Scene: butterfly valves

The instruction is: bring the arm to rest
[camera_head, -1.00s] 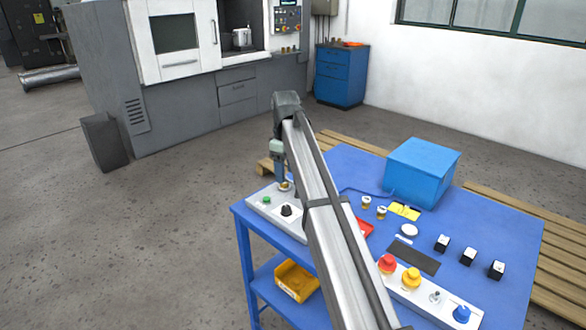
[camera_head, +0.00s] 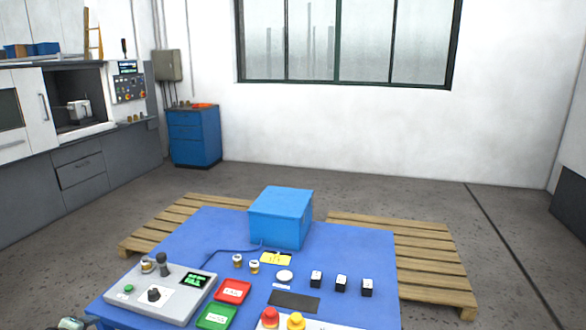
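Only a small part of my arm shows, cut off at the bottom left corner of the head view. My gripper's fingers are not in view. The blue table (camera_head: 345,245) stands at the bottom centre. On its left is a grey control box (camera_head: 178,305) with a green button, a black knob, a small screen and a dark upright lever (camera_head: 162,265). My arm is not over the visible tabletop.
A blue box (camera_head: 281,217) stands at the table's back. Red (camera_head: 233,291) and green (camera_head: 217,317) trays, several small black switches and a red button (camera_head: 270,317) lie on it. Wooden pallets (camera_head: 425,260) lie behind. A machine and blue cabinet (camera_head: 195,138) are at back left.

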